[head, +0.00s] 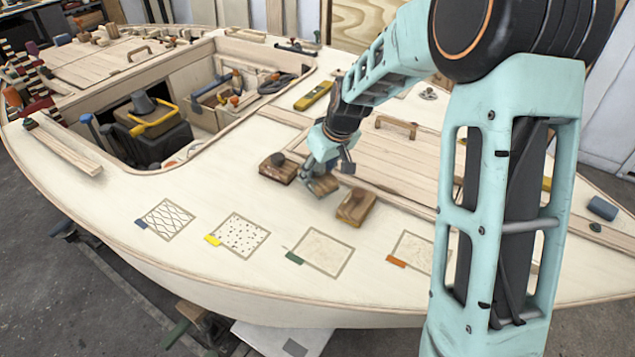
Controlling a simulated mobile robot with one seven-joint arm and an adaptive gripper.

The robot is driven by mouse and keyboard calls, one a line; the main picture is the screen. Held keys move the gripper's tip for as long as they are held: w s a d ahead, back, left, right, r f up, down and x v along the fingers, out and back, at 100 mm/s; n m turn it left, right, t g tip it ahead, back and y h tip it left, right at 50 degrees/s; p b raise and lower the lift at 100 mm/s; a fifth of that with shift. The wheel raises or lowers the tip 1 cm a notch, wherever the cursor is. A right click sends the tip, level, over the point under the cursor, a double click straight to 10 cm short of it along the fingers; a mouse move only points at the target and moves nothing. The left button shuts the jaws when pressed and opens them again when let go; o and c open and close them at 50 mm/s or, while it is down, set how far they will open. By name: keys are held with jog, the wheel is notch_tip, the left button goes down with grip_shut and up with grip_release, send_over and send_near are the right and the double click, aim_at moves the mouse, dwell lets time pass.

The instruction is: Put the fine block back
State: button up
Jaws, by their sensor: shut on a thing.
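Three brown wooden blocks are grouped on the pale deck near the middle of the head view. My gripper (319,172) is shut on the middle block (325,188), and its fingers hide part of that block. I cannot tell whether the held block touches the deck. The left block (272,171) and the right block (356,207) lie on either side of it. No marking readable here tells which block is the fine one. Outlined squares lie along the near deck: wavy with a blue tab (166,220), dotted with yellow (237,236), finely speckled with green (320,252), plain-looking with orange (411,250).
My arm covers part of the right side and the orange-tabbed square's edge. An open cockpit (150,115) holding tools lies to the left. A yellow level (313,96) and a wooden handle (396,127) lie behind. Deck between blocks and squares is clear.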

aim_at(317, 180)
jog(key=shift+w+f+b, duration=0.1)
jog(key=shift+f+b, duration=0.7)
jog(key=shift+f, duration=0.8)
jog(key=shift+f, duration=0.2)
jog(key=o, duration=1.2)
jog(key=shift+r, duration=0.1)
jog(key=shift+r, duration=0.2)
jog(key=p+v, duration=0.1)
jog(key=v, duration=1.1)
jog(key=shift+a, duration=0.1)
